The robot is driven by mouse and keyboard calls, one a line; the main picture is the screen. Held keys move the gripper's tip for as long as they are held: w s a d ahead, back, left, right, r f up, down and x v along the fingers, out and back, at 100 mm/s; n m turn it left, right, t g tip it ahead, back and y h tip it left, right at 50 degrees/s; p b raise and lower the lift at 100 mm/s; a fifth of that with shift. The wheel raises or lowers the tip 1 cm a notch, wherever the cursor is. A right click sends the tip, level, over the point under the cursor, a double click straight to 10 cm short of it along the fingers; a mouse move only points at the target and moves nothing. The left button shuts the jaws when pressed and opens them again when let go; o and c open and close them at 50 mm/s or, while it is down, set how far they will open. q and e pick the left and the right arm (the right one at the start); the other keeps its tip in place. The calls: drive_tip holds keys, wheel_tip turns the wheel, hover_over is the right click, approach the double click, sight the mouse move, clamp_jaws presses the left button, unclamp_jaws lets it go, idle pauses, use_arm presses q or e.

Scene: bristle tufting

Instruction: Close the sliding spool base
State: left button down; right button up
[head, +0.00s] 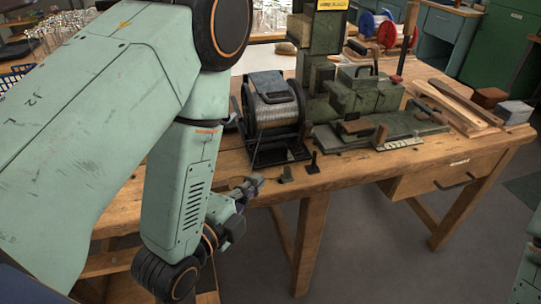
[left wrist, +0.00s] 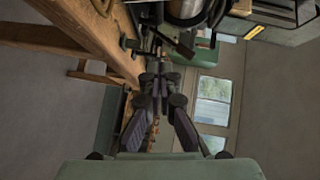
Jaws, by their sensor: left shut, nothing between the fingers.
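The wire spool (head: 272,103) sits in a black frame on a dark sliding base (head: 278,152) near the front edge of the wooden bench. Small black upright pieces (head: 314,163) stand at the front of the base. My left gripper (head: 254,183) is shut and empty, in front of the bench edge and below the spool base, apart from it. In the left wrist view its fingertips (left wrist: 157,72) are together, and part of the spool (left wrist: 186,10) shows at the top, cut off. My right gripper is not in view.
The green tufting machine (head: 370,92) stands right of the spool. Wooden boards (head: 455,104) and small blocks (head: 488,97) lie on the right of the bench. A drawer (head: 455,175) is under the bench top. Glass jars (head: 60,28) stand at the back left.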

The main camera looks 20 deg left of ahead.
use_arm(q)
drive_tip(key=w+b, duration=0.2)
drive_tip(key=b, duration=0.2)
approach(279, 147)
drive_tip(key=d, duration=0.1)
drive_tip(key=w+d, duration=0.2)
drive_tip(key=shift+d, duration=0.25)
drive_tip(key=w+a, duration=0.1)
drive_tip(key=w+a+b, duration=0.1)
drive_tip(key=w, duration=0.1)
drive_tip(key=shift+f, duration=0.4)
drive_tip(key=shift+w, duration=0.4)
drive_tip(key=shift+a, duration=0.15)
